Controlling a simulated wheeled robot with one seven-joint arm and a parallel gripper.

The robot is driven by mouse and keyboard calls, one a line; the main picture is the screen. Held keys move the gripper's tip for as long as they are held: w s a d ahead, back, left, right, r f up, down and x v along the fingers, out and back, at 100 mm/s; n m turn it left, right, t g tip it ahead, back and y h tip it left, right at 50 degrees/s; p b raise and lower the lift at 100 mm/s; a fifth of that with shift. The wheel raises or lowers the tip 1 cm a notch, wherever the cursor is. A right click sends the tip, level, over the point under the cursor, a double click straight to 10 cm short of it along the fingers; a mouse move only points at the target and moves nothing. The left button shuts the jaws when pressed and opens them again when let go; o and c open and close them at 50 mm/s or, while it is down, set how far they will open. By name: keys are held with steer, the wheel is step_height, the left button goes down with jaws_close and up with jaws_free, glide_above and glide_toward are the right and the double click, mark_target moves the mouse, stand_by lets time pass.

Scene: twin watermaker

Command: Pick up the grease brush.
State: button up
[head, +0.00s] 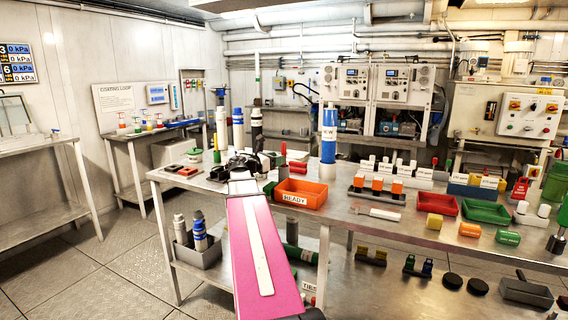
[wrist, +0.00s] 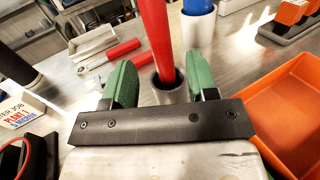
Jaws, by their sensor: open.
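My gripper (wrist: 161,75) is open, with one green finger on each side of the handle. Gaps show between the handle and both fingers. In the head view my gripper (head: 255,165) is over the left part of the steel bench, and the red handle (head: 284,148) shows just beyond it.
An orange READY bin (head: 301,194) stands close on the right, and also shows in the wrist view (wrist: 290,120). A blue and white cylinder (head: 328,135) stands behind. Red-handled tools (wrist: 123,49) lie beyond the left finger. A job sign (wrist: 22,112) stands left.

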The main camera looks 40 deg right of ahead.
steer(key=shift+s+d, duration=0.1)
steer(key=shift+d, duration=2.65)
jaws_close()
